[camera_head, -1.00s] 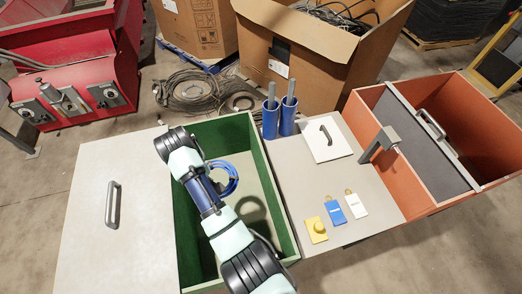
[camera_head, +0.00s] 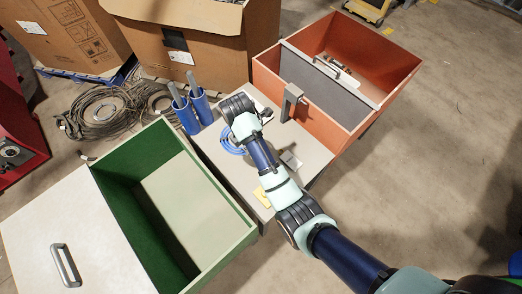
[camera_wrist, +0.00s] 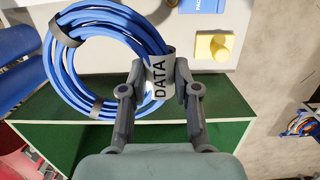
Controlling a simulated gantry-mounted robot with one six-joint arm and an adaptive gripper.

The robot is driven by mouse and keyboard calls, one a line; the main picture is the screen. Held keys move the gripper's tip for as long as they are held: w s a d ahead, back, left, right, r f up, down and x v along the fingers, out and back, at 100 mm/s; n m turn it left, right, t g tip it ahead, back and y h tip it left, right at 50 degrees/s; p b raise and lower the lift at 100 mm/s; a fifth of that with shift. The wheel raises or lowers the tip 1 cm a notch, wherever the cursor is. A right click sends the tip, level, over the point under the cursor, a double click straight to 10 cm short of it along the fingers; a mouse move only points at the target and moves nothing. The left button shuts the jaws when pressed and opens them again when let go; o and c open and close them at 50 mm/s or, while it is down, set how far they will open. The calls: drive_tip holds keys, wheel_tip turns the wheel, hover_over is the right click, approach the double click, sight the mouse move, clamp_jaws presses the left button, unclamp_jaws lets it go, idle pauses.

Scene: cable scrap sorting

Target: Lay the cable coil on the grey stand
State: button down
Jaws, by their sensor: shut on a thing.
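The blue cable coil (camera_wrist: 60,72) hangs from my gripper (camera_wrist: 159,84), which is shut on its grey band marked DATA. In the head view the coil (camera_head: 227,145) shows at the left of my wrist, over the light bench top (camera_head: 212,150). My gripper's fingers are hidden there behind the arm. The grey stand (camera_head: 291,100) is an upright post with a bent top, near the orange bin. It stands to the right of and beyond the coil, apart from it.
A green-walled bin (camera_head: 125,172) lies left of the bench. The orange bin (camera_head: 268,72) is at the right. A yellow block with a knob (camera_wrist: 213,46) is near the coil in the wrist view.

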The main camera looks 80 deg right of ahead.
wheel_tip(320, 180, down, 19)
drive_tip(key=b, duration=0.6)
drive_tip(key=shift+a+b, duration=0.1)
drive_tip(key=shift+b, duration=0.25)
drive_tip(key=c, duration=0.8)
unclamp_jaws()
drive_tip(key=shift+f, duration=0.1)
drive_tip(key=shift+c, duration=0.2)
wheel_tip(320, 180, up, 12)
drive_tip(key=a+p, duration=0.1)
drive_tip(key=p, duration=0.4)
drive_tip(key=shift+w, duration=0.4)
